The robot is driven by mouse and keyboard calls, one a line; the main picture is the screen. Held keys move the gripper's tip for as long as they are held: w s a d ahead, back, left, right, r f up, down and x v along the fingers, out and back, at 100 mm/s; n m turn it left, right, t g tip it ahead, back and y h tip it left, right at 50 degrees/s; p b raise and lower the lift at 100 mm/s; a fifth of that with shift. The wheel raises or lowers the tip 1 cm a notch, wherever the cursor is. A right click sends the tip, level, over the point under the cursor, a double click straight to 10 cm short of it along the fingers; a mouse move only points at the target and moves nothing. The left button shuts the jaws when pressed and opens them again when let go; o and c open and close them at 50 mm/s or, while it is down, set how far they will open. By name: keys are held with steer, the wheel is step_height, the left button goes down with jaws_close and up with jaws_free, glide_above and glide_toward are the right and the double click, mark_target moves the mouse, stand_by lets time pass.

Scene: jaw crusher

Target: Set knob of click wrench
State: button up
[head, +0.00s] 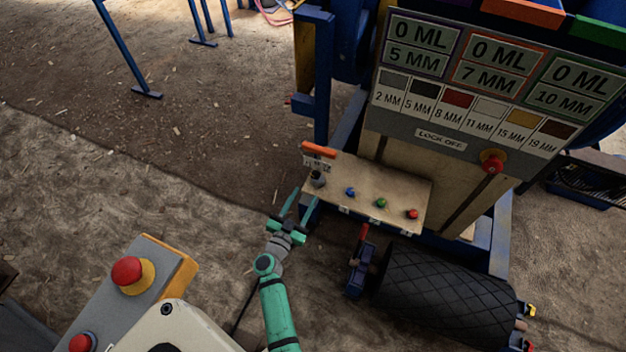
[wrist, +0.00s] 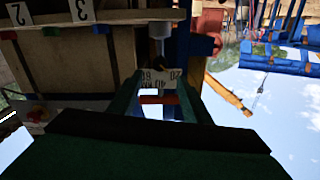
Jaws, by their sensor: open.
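A grey knob (head: 317,179) sits at the left end of a beige control panel in the head view. Just behind it are a white numbered label (head: 318,161) and an orange bar (head: 320,149). I cannot tell a separate wrench shape. My gripper (head: 297,206) is open, just left of and in front of the knob, with a small gap seeming to remain. In the wrist view a grey cylindrical part (wrist: 160,42), likely the knob, shows beyond the open fingers (wrist: 160,85). The numbered label and an orange strip (wrist: 158,99) appear between the fingers; nothing is held.
A blue post (head: 321,85) stands behind the knob. A black roller (head: 445,298) with a red-handled lever (head: 362,240) lies in front. Open ground is left.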

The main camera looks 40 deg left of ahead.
mark_target(316, 177)
steer(key=x, duration=0.8)
steer(key=shift+w, duration=0.3)
steer(key=shift+a, duration=0.1)
steer(key=shift+s, duration=0.1)
steer(key=c, duration=1)
steer(key=shift+c, duration=0.2)
steer(key=shift+m, duration=0.4)
steer(key=m, duration=0.3)
steer(key=shift+m, duration=0.3)
steer(key=shift+f+m, duration=0.1)
steer(key=shift+m, duration=2.1)
